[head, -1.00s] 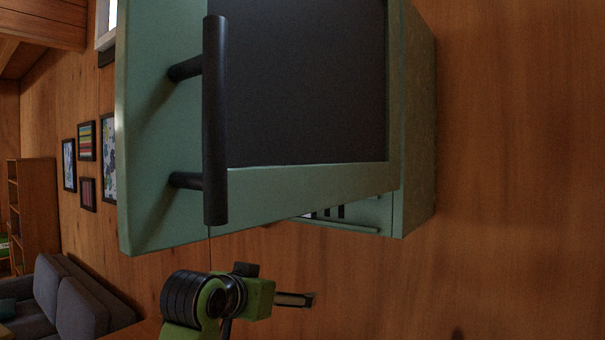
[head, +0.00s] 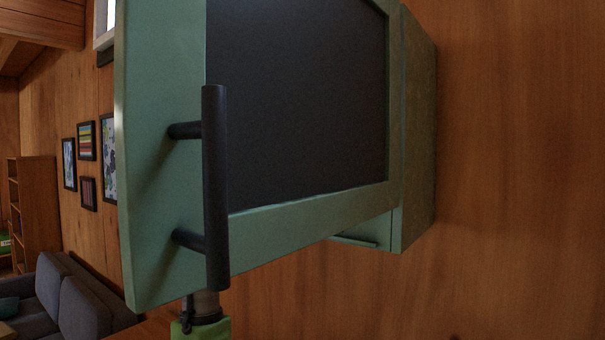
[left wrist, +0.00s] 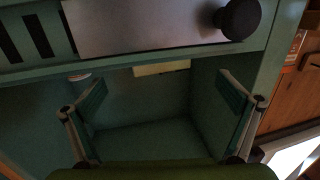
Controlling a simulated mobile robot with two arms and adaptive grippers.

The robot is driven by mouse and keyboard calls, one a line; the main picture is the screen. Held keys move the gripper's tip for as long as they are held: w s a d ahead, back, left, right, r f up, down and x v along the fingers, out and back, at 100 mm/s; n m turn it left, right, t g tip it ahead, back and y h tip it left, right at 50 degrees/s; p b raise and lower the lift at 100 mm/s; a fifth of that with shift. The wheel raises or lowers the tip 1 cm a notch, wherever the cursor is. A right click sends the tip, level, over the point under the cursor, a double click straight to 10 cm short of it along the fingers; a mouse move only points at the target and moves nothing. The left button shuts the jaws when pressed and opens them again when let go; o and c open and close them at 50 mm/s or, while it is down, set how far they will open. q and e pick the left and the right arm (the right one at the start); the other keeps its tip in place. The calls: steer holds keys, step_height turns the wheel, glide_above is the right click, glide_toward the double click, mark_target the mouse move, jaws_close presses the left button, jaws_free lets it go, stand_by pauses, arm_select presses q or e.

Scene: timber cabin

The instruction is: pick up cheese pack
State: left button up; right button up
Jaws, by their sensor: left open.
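In the left wrist view my left gripper (left wrist: 160,95) is open, its two fingers spread at the mouth of a green-walled compartment (left wrist: 150,140), with nothing between them. A small pale yellowish thing (left wrist: 160,68) shows at the upper edge of the opening. It may be the cheese pack, but too little of it shows to be sure. In the head view the gripper is hidden behind a green cabinet door; only part of my left arm shows below the handle. My right gripper is in neither view.
The green door (head: 160,265) with its black bar handle (head: 215,190) fills much of the head view. The wrist view shows a grey panel with a black knob (left wrist: 240,17), dark slots (left wrist: 38,36) and a small whitish round thing (left wrist: 78,76). A sofa (head: 80,300) stands at lower left.

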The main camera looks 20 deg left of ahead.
arm_select(q)
steer(key=shift+w, duration=0.35)
steer(key=w+p, duration=0.2)
steer(key=w+d+p, duration=0.1)
steer(key=w+p, duration=0.1)
steer(key=shift+w+r+p, duration=0.1)
steer(key=shift+w+p, duration=0.2)
steer(key=shift+w, duration=0.35)
steer(key=shift+s, duration=0.1)
steer(key=c, duration=1.6)
